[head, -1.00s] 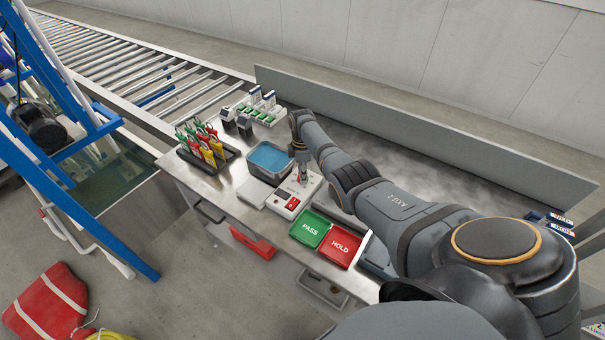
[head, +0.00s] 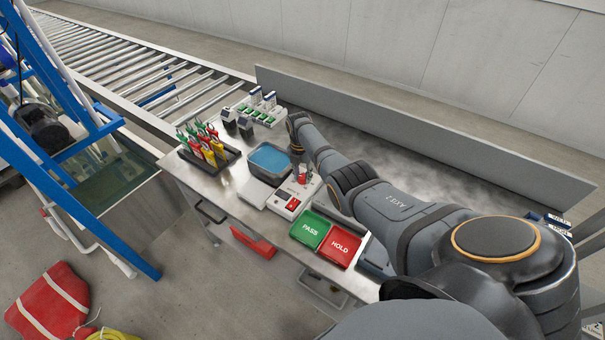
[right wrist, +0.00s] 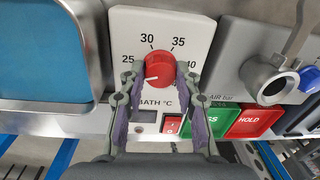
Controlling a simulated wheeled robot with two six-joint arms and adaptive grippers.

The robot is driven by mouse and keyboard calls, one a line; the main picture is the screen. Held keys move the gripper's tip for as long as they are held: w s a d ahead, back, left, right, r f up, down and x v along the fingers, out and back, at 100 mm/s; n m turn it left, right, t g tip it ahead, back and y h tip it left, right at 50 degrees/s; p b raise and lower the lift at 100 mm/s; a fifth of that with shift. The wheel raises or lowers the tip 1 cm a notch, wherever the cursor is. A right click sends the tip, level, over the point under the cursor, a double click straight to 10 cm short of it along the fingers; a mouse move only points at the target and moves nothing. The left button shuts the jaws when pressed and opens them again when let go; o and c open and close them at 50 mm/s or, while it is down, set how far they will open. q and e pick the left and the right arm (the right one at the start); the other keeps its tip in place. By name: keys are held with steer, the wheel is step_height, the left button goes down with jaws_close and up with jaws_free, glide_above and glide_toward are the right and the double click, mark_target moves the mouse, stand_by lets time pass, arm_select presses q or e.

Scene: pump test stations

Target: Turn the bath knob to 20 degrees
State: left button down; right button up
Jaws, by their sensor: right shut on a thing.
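The bath knob is a round red dial (right wrist: 160,68) on a white panel (right wrist: 120,22) marked BATH °C, with 25, 30, 35 and 40 around it. Its white pointer line points left and slightly down, below the 25 label. A finger covers the scale there, so I cannot read the mark. My right gripper (right wrist: 160,76) has a finger on each side of the knob and is shut on it. In the head view the right gripper (head: 302,168) is small over the white control box (head: 283,206). My left gripper is not in view.
The blue-filled bath (head: 268,159) stands left of the panel. A red rocker switch (right wrist: 173,124) sits below the knob. Green PASS (head: 309,229) and red HOLD (head: 345,244) trays lie to the right.

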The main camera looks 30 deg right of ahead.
mark_target(301, 177)
steer(key=n+p, duration=0.1)
steer(key=n, duration=0.4)
steer(key=shift+r+n, duration=0.1)
steer(key=shift+n, duration=0.2)
stand_by(0.4)
steer(key=o, duration=1.1)
steer(key=shift+o, duration=0.2)
step_height(301, 177, up, 12)
steer(key=shift+w+a, duration=0.15)
steer(key=shift+a, duration=0.15)
